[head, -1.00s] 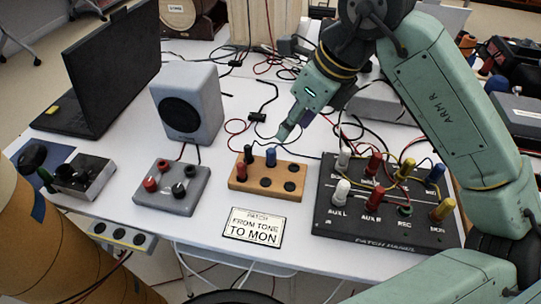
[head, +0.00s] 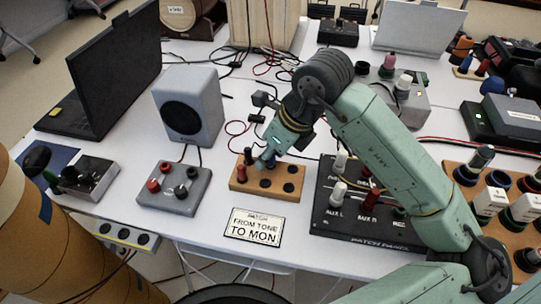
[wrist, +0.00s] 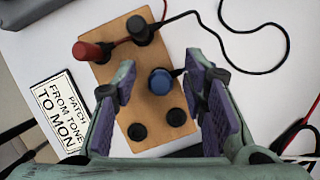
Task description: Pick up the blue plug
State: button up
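The blue plug (wrist: 160,82) stands in a socket of a wooden block (wrist: 128,78). A red plug (wrist: 90,51) and a black plug (wrist: 139,30) stand in the same block. My gripper (wrist: 162,94) is open, with its purple-padded fingers on either side of the blue plug in the wrist view. A gap shows between the plug and each pad. In the head view my gripper (head: 266,160) is low over the wooden block (head: 258,186) and mostly hides the blue plug. I cannot tell the exact height of the fingertips.
A sign (head: 255,227) reads "PATCH FROM TONE TO MON". A grey socket box (head: 172,202) and a speaker (head: 190,107) are left of the block. The black patch panel (head: 334,220) lies to the right, partly under my arm. Loose cables lie behind the block.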

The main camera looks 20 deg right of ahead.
jog(key=shift+c, duration=0.5)
grip_shut()
jog(key=shift+r, duration=0.15)
jog(key=shift+r, duration=0.25)
jog(key=r, duration=0.1)
jog(key=r+b, duration=0.1)
jog(key=shift+s+a+r, duration=0.2)
jog(key=shift+s+r, duration=0.1)
jog(key=s+a+r+b, duration=0.1)
jog(key=s+a+b, duration=0.3)
jog(key=s+a, duration=0.5)
jog(key=s, duration=0.3)
jog(key=shift+a+r, duration=0.15)
jog(key=shift+r, duration=0.15)
jog(key=shift+s+r, duration=0.1)
jog(key=shift+r, duration=0.05)
